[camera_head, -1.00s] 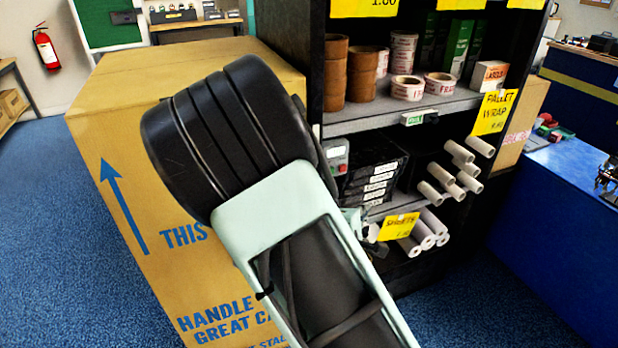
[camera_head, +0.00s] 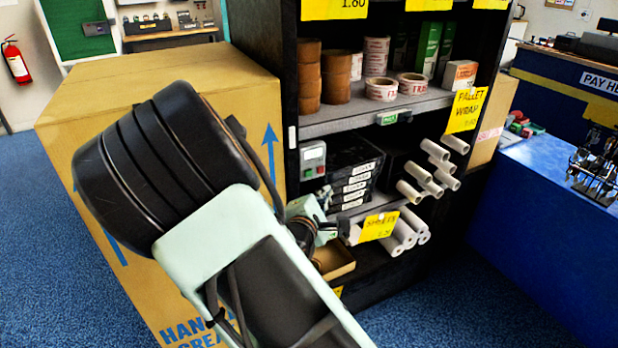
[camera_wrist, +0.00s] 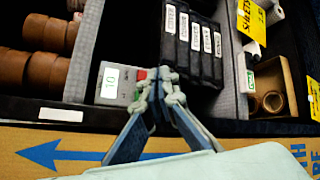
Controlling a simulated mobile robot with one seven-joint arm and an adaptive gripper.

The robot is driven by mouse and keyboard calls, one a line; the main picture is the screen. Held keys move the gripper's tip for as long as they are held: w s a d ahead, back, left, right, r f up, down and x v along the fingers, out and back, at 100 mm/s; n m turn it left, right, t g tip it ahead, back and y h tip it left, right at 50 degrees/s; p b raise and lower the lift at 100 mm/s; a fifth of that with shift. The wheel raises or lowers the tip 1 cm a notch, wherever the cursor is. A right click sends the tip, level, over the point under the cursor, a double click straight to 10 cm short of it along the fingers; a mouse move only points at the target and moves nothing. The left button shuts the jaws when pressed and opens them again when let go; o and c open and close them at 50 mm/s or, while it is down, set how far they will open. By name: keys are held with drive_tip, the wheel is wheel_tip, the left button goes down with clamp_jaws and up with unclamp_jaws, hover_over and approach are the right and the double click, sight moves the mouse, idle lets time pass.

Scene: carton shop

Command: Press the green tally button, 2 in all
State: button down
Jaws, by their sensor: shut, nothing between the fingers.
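The tally counter is a small grey box (camera_head: 312,160) on the shelf, left of the black labelled boxes in the head view. It has a pale display and small red and green buttons on its front. In the wrist view the counter (camera_wrist: 112,84) lies just left of the fingertips. Its red button (camera_wrist: 141,74) shows, and a bit of green shows below it, close to or partly behind the fingers. My gripper (camera_wrist: 160,82) is shut and empty, its tips in front of the counter's button side. In the head view my gripper (camera_head: 322,226) is partly hidden by my arm.
Black labelled boxes (camera_wrist: 192,45) stand right beside the fingers. Brown tape rolls (camera_head: 309,75) stand on the shelf above. A large carton (camera_head: 240,90) stands left of the shelf. White rolls (camera_head: 438,170) and an open small carton (camera_head: 335,262) lie to the right and below.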

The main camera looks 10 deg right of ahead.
sight(317, 174)
drive_tip(key=shift+w+a, duration=0.3)
drive_tip(key=shift+w, duration=0.65)
drive_tip(key=shift+w+a, duration=0.3)
drive_tip(key=shift+w, duration=0.6)
drive_tip(key=shift+w+a, duration=0.3)
drive_tip(key=shift+w, duration=0.65)
drive_tip(key=shift+w+p, duration=0.1)
drive_tip(key=shift+p, duration=0.35)
drive_tip(key=shift+w+a+p, duration=0.15)
drive_tip(key=shift+w+p, duration=0.15)
drive_tip(key=shift+p, duration=0.05)
drive_tip(key=shift+w+a+p, duration=0.15)
drive_tip(key=shift+w+p, duration=0.25)
drive_tip(key=shift+w, duration=0.05)
drive_tip(key=shift+s, duration=0.2)
drive_tip(key=shift+s+d+p, duration=0.25)
drive_tip(key=shift+s+p, duration=0.1)
drive_tip(key=shift+s, duration=0.35)
